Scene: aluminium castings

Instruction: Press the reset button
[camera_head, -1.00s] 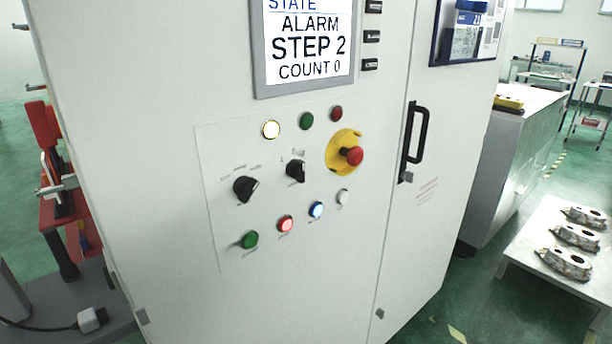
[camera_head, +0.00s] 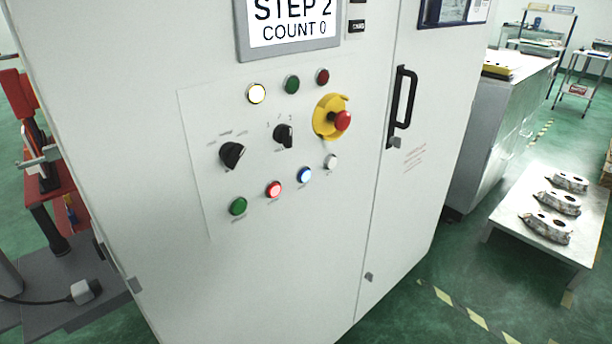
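The control panel (camera_head: 205,125) is on the front of a white cabinet. Its lower row holds a green button (camera_head: 238,206), a lit red button (camera_head: 273,189), a lit blue button (camera_head: 305,174) and a white button (camera_head: 331,161). Their labels are too small to read, so I cannot tell which one is the reset button. Above are two black rotary switches (camera_head: 232,154) and a red emergency stop (camera_head: 341,121) on a yellow base. The top row has a lit white-yellow lamp (camera_head: 257,93), a green lamp (camera_head: 292,84) and a red lamp (camera_head: 322,76). Neither gripper is in view.
A screen (camera_head: 290,24) above the panel reads STEP 2, COUNT 0. A black door handle (camera_head: 402,105) sticks out right of the panel. A low table (camera_head: 500,222) with castings (camera_head: 546,227) stands at right. Red and grey equipment (camera_head: 50,170) stands at left.

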